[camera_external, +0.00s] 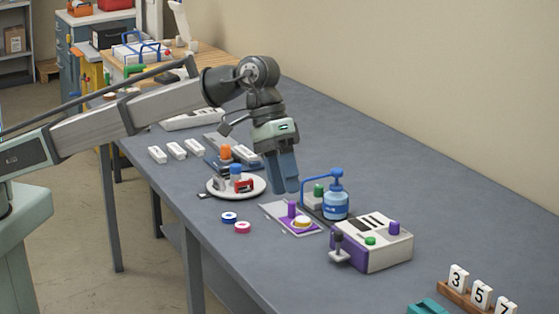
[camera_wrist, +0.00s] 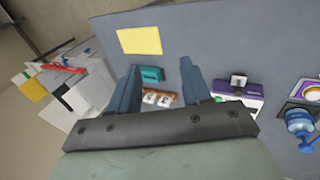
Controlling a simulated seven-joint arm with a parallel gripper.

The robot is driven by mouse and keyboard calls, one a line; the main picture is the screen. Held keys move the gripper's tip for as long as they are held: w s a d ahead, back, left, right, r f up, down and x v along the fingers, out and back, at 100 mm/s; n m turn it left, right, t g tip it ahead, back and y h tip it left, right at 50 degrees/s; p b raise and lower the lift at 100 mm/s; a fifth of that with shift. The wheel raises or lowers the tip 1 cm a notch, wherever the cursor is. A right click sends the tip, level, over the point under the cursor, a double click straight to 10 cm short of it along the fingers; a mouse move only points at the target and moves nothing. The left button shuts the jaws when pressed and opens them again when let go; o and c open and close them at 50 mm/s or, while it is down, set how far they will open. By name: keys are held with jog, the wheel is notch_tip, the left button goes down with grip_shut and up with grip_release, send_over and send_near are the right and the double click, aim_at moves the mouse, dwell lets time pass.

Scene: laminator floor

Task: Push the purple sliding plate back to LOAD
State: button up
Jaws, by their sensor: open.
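In the wrist view, part of the plate (camera_wrist: 310,84) shows at the right edge, cut off by the frame. My gripper (camera_external: 287,188) points down above and slightly behind the plate, apart from it. Its blue fingers are spread with nothing between them in the wrist view (camera_wrist: 160,66). No LOAD marking is readable.
A blue pump bottle (camera_external: 336,205) stands close behind the plate. A white-and-purple machine (camera_external: 375,246) sits to its right. A white round dish (camera_external: 222,191) with parts lies left, with blue and pink rings (camera_external: 242,227) nearer. Number blocks (camera_external: 480,294) stand far right.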

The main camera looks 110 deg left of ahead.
notch_tip(320, 180, up, 6)
jog(key=w+a, duration=0.2)
jog(key=n+g+y, duration=0.4)
jog(key=n, duration=1.6)
send_over(292, 204)
notch_tip(292, 204, down, 18)
jog(key=f, duration=1.3)
jog(key=shift+s+a, duration=0.15)
jog(key=shift+a, duration=0.15)
jog(key=shift+c, duration=0.3)
grip_shut()
